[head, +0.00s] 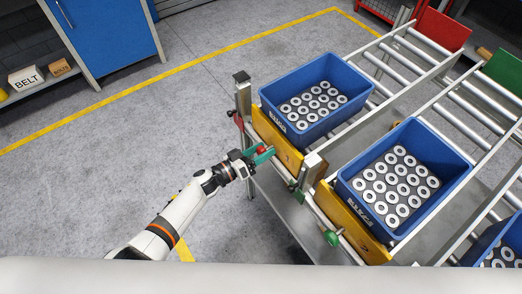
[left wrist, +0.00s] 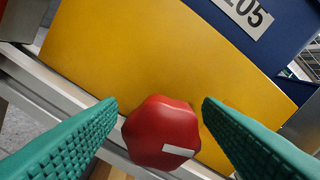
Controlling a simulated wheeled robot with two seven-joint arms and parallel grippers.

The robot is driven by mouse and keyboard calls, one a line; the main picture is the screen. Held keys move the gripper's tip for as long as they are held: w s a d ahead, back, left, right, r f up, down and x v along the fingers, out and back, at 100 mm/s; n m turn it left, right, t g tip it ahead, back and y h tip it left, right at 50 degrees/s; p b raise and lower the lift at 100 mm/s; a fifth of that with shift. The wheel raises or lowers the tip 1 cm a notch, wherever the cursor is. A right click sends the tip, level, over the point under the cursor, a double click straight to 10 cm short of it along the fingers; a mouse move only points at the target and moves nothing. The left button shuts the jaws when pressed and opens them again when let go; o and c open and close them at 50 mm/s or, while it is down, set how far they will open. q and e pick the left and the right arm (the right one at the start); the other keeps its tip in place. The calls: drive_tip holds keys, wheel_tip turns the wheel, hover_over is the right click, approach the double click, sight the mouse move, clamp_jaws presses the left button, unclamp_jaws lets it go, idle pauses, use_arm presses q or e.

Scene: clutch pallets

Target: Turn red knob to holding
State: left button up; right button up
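The red knob (left wrist: 160,132) sits on the metal rail in front of a yellow board (left wrist: 130,50). It has a white mark low on its right side. My left gripper (left wrist: 160,105) has its green ribbed fingers on both sides of the knob, with a narrow gap visible at each side, so it is open around it. In the head view my left gripper (head: 262,157) is at the front of the left lane, with the red knob (head: 263,149) showing small between its fingers. My right gripper is not in view.
Blue crates of ring-shaped parts stand on the left lane (head: 273,97) and middle lane (head: 462,178). A second red part (head: 235,118) is on the left post, and a green knob (head: 332,238) is farther right along the front rail. Open floor lies left.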

use_arm(q)
drive_tip(key=v, duration=1.2)
idle(0.3)
